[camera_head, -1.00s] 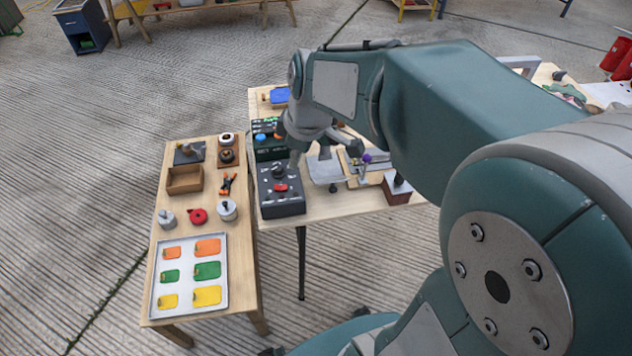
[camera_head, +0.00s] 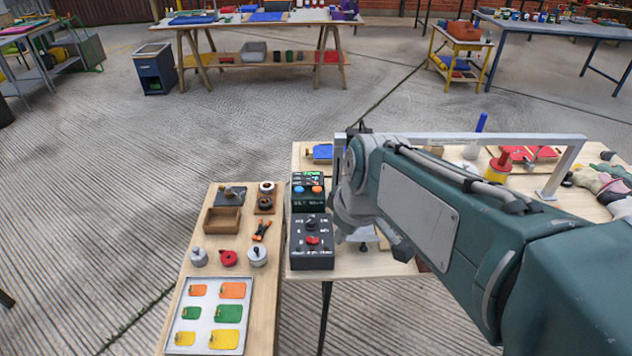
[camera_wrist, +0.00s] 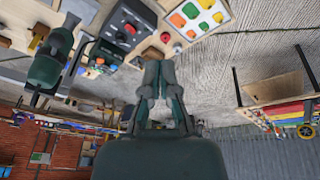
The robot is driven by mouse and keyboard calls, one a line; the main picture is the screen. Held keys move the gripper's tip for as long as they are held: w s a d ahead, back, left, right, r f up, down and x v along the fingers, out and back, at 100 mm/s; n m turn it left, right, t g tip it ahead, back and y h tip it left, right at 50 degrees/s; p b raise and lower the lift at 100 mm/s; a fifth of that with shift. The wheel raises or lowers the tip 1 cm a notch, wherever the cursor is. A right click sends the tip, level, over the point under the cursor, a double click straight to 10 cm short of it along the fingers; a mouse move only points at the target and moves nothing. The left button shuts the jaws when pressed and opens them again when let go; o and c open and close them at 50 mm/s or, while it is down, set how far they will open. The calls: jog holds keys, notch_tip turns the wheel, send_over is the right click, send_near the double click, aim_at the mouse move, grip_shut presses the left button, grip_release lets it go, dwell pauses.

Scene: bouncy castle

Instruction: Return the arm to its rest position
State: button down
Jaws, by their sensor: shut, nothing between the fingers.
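My gripper shows in the wrist view (camera_wrist: 160,80) with its two fingers together and nothing between them. The wrist view looks upside down, with the tables at the top and a brick wall at the lower left. In the head view my teal arm reaches in from the right, and its grey wrist end hangs over the right-hand wooden table (camera_head: 375,268). The fingertips are hidden behind the arm there. The wrist is just right of a black control box with a red knob (camera_head: 312,242).
A narrower wooden table (camera_head: 262,300) at left holds a white tray of coloured tags (camera_head: 207,314), a wooden box (camera_head: 221,220) and small parts. A grey metal frame (camera_head: 570,165) stands on the right table behind my arm. Bare concrete lies at left; more benches stand behind.

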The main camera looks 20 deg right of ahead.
jog(key=s+r+m+t+h, duration=0.1)
jog(key=s+m+t, duration=0.1)
jog(key=s+m, duration=0.4)
jog(key=s, duration=0.3)
jog(key=shift+s+r+m, duration=0.15)
jog(key=shift+r+m, duration=0.25)
dwell(1.3)
